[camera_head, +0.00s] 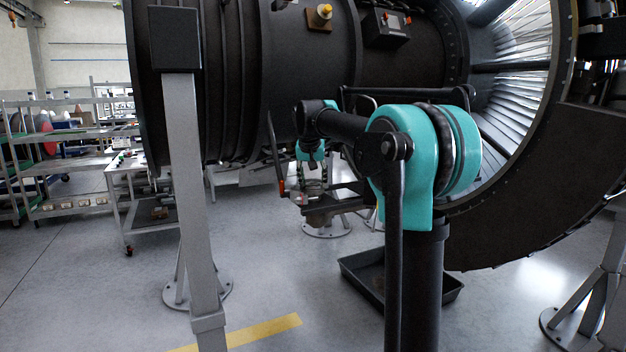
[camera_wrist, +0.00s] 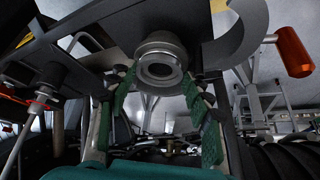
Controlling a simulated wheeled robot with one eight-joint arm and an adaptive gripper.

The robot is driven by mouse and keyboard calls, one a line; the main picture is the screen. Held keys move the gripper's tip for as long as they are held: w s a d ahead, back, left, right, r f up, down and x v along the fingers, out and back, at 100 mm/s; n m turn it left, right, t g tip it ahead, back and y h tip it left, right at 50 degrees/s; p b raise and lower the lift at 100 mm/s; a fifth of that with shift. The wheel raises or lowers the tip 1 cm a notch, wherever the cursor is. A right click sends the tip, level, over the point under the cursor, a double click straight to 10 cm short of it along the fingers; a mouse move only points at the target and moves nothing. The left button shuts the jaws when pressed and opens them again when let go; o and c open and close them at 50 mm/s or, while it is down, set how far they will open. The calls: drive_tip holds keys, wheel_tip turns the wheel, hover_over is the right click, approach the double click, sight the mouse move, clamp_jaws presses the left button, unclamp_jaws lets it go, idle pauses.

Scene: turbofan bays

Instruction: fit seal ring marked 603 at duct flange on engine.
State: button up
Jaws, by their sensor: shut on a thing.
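My gripper (camera_head: 313,180) hangs low under the engine casing (camera_head: 230,80) in the head view, below the teal wrist. In the wrist view, its two green-padded fingers (camera_wrist: 162,84) close in from both sides on a grey ring (camera_wrist: 160,71), which I take as the seal ring. The ring sits directly at the face of a grey round duct end with a flange (camera_wrist: 166,46). I cannot tell whether ring and flange touch or how well they line up. No 603 marking is legible. In the head view the ring is too small to make out.
An orange handle (camera_wrist: 292,52) stands to the right of the duct end in the wrist view. A dark tray (camera_head: 360,285) lies on the floor below. A grey post (camera_head: 183,180) stands front left, with a cart (camera_head: 150,210) behind it. Open floor lies at left.

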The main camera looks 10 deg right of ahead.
drive_tip(key=o, duration=1.4)
drive_tip(key=shift+c, duration=0.2)
drive_tip(key=v, duration=1.2)
